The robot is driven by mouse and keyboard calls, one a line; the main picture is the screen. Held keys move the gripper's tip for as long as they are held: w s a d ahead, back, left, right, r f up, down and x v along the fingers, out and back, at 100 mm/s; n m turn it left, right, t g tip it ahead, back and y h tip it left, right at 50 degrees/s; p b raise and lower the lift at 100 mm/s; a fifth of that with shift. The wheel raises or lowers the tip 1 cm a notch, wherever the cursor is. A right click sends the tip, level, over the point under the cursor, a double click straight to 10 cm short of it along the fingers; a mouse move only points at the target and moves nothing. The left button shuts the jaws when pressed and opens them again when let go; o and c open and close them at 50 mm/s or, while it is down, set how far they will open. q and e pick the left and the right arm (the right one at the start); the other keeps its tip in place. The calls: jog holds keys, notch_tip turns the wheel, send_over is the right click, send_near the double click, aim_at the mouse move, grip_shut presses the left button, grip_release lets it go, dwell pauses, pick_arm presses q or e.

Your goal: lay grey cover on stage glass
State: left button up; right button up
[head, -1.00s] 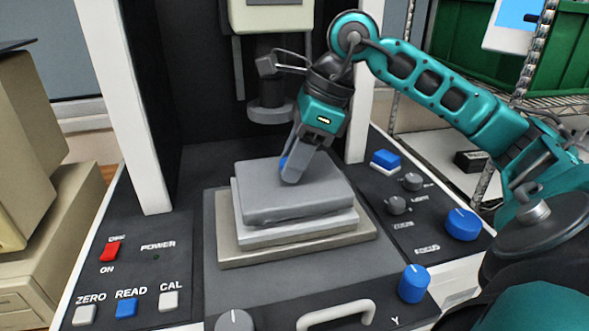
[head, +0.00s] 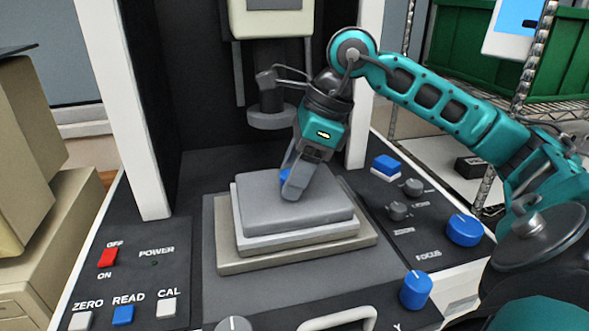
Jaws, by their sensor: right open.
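The grey cover (head: 262,208) lies flat on top of the layered stage (head: 230,258), over a lighter plate (head: 256,243). The stage glass itself does not show; the cover hides the middle of the stage. My right gripper (head: 292,188) is at the cover's upper face, right of its middle, pointing down. Its fingers are open, and a bit of blue shows beside them. I cannot tell whether the fingertips touch the cover. My left gripper is out of the head view.
The measuring column with its lens ring (head: 270,118) hangs close behind the stage, between white posts (head: 137,110). A left panel has a red switch (head: 107,257) and buttons. Blue knobs (head: 464,230) stand at the right, and a handle (head: 340,318) is in front.

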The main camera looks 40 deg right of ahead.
jog(key=shift+r, duration=0.2)
jog(key=p+v, duration=0.2)
jog(key=v, duration=1)
jog(key=shift+p, duration=0.3)
jog(key=shift+s, duration=0.1)
